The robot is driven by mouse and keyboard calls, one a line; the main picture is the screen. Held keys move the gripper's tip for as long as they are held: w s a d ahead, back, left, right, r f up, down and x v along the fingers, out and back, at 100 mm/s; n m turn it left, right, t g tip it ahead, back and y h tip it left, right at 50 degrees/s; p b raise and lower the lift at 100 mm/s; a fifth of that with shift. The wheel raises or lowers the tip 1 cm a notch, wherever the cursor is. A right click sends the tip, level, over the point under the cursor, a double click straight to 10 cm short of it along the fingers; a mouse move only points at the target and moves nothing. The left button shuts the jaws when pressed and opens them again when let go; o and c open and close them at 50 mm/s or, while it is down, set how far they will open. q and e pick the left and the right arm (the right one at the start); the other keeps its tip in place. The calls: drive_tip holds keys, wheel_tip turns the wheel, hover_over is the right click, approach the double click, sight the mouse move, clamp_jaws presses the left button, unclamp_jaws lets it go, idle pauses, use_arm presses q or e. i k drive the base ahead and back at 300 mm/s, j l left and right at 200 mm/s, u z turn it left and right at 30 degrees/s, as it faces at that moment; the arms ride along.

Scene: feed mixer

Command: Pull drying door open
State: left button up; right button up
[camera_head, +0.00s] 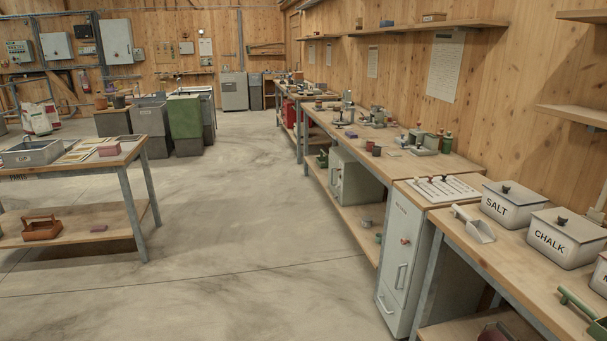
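No door in view carries a label that I can read as drying. A pale grey-green box (356,178) stands on the lower shelf under the right-hand bench, and its front looks closed; it may be a drying oven. A tall white cabinet (405,262) stands nearer, with a red knob, bar handles and small lettering that I cannot read. Its front panels look shut. I cannot tell which of these has the drying door. Neither of my grippers is in view.
The concrete floor (215,230) is open between the left table (130,150) and the right-hand benches. Bins marked SALT (503,207) and CHALK (562,240) stand on the near right bench. A green bin (185,118) and grey bins stand farther back.

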sight(333, 157)
drive_tip(key=i, duration=4.1)
drive_tip(key=i+u, duration=0.1)
drive_tip(key=i, duration=0.7)
drive_tip(key=i+l+u, duration=0.1)
drive_tip(key=i, duration=0.7)
drive_tip(key=l, duration=0.1)
